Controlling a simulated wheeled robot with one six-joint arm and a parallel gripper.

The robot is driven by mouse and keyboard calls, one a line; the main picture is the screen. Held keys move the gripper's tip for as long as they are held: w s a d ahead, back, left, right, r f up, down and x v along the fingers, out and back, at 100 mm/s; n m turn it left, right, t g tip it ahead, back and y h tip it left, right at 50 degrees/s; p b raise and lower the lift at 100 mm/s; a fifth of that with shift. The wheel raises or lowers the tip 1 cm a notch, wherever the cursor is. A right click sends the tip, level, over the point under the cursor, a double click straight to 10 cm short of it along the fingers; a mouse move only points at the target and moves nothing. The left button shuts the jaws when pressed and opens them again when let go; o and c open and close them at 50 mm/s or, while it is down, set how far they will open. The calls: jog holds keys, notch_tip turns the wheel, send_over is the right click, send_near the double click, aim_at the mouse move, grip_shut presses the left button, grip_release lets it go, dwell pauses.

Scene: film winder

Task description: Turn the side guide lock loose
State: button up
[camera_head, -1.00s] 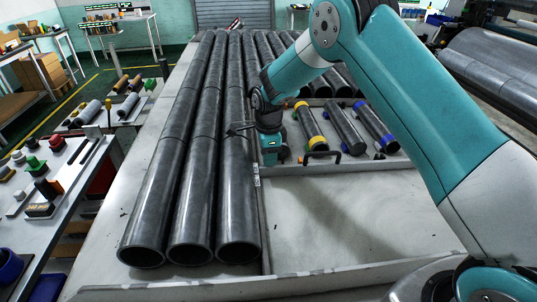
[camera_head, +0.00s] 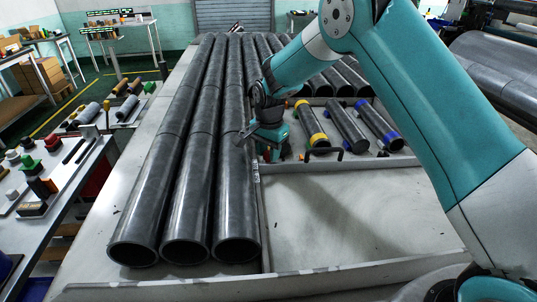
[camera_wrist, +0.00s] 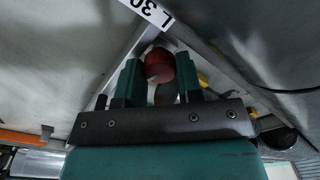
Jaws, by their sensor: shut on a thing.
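In the wrist view, a dark red rounded knob (camera_wrist: 159,64), seemingly the side guide lock, sits between the two green fingers of my gripper (camera_wrist: 158,82). The fingers are shut on it, one on each side. In the head view, my gripper (camera_head: 270,152) points down at the right side of the long dark tubes, by the corner of a low frame. The knob is hidden there by my gripper.
Long dark tubes (camera_head: 190,150) run along the table left of my gripper. Several short rollers with coloured rings, such as a yellow-ringed one (camera_head: 310,125), lie to the right. A black handle (camera_head: 323,152) stands close by. The front tray floor (camera_head: 350,215) is clear.

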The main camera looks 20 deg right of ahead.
jog(key=n+b, duration=0.1)
jog(key=n, duration=0.3)
jog(key=shift+n, duration=0.3)
jog(key=n+b, duration=0.1)
jog(key=n, duration=0.3)
jog(key=shift+n, duration=0.3)
jog(key=o, duration=0.9)
jog(key=shift+r, duration=0.1)
jog(key=r+p, duration=0.2)
jog(key=r, duration=0.2)
jog(key=r+p, duration=0.3)
jog(key=r, duration=0.1)
jog(key=shift+s+d+p, duration=0.15)
jog(key=shift+d+p, duration=0.05)
jog(key=shift+p, duration=0.1)
